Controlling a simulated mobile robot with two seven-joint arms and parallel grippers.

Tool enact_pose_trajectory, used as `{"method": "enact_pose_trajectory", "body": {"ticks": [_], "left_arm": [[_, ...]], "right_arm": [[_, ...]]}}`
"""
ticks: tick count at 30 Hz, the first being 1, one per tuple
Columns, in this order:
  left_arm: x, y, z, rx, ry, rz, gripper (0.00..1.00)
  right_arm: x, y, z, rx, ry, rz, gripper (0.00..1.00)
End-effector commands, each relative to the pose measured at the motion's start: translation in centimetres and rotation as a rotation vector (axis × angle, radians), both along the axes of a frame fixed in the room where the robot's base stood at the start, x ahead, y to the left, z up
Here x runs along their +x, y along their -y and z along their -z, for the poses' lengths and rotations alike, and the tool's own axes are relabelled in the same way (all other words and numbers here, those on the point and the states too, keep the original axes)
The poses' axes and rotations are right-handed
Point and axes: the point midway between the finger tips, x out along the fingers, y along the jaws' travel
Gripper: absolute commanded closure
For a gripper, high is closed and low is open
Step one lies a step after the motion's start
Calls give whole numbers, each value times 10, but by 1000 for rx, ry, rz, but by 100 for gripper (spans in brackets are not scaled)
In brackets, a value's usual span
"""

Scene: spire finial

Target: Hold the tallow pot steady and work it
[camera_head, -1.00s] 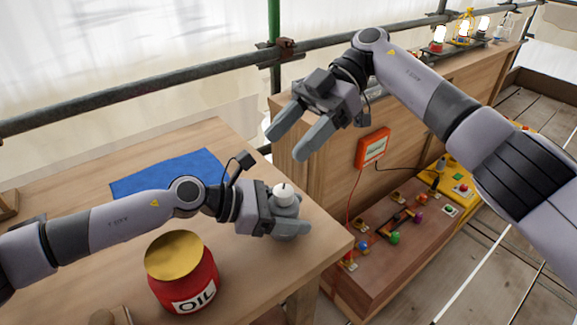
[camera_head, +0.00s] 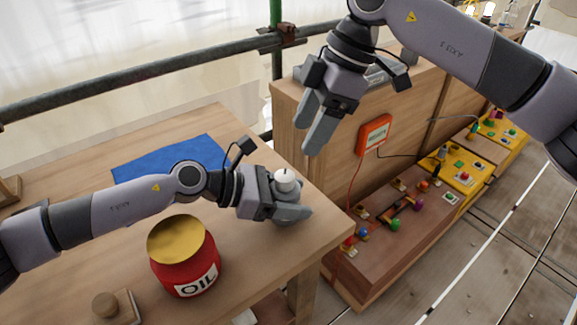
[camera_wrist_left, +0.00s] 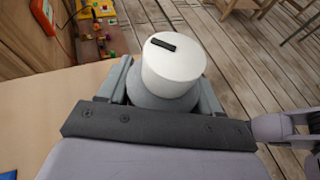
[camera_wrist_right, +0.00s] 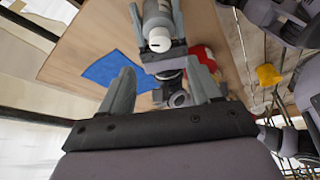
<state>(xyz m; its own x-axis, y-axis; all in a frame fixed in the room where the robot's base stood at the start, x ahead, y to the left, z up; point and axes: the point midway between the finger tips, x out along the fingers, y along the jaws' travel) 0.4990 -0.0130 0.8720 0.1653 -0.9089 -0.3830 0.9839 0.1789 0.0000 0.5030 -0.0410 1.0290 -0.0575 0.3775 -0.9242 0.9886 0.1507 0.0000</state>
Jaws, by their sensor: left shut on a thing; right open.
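The tallow pot (camera_head: 284,183), grey with a white top, stands near the right corner of the wooden table. My left gripper (camera_head: 293,213) is shut on its grey body, which the fingers partly hide. In the left wrist view the white top (camera_wrist_left: 175,65) bears a short dark bar or slot and rises above the fingers. My right gripper (camera_head: 310,133) is open and empty, above and to the right of the pot, fingers pointing down. In the right wrist view the pot (camera_wrist_right: 158,35) lies beyond my open fingers, apart from them.
A red oil tin (camera_head: 184,262) with a gold lid stands in front of my left gripper. A blue cloth (camera_head: 165,165) lies behind my left arm. A wooden panel (camera_head: 350,180) with an orange box (camera_head: 375,134) stands right of the table, above a low bench of coloured knobs (camera_head: 400,215).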

Motion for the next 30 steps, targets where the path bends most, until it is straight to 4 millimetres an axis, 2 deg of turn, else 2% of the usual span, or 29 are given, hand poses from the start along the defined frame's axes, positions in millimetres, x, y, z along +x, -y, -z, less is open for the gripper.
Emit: {"method": "enact_pose_trajectory", "body": {"ticks": [1, 6, 12, 18, 26, 29, 30], "left_arm": [[0, 0, 0, -1, 0, 0, 70], [0, 0, 0, -1, 0, 0, 70], [0, 0, 0, 0, 0, 0, 70], [0, 0, 0, 0, 0, 0, 70], [0, 0, 0, 0, 0, 0, 70], [0, 0, 0, 0, 0, 0, 70], [0, 0, 0, 0, 0, 0, 70]], "right_arm": [[-2, -4, 12, -2, -4, -2, 37], [-4, -18, 43, -1, -5, -4, 37], [-5, -30, 72, 1, -3, -3, 37], [-6, -34, 83, 1, -3, -2, 37], [-6, -35, 84, 1, -1, -3, 37], [-6, -35, 84, 1, -1, -3, 67], [-6, -35, 84, 1, -1, -3, 80]]}}
